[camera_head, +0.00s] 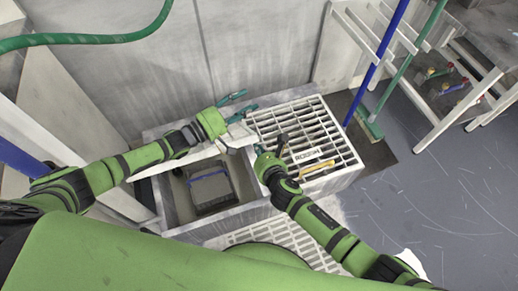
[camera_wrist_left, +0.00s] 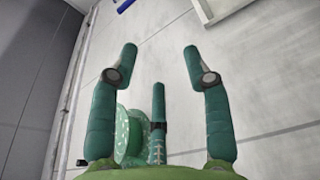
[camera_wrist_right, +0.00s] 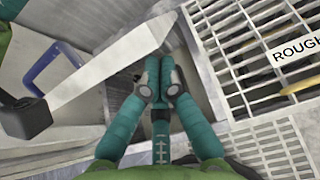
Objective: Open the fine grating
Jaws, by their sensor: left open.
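A long white panel (camera_head: 178,165), seen nearly edge-on, stands raised over the open left bin (camera_head: 175,200); it seems to be the fine grating, though its bars do not show.
The rough grating, with a label and yellow handles, lies flat on the right. A dark block (camera_head: 210,190) with a blue handle sits in the open bin. A blue pole and a green broom (camera_head: 372,125) stand at right beside a white rack (camera_head: 455,90).

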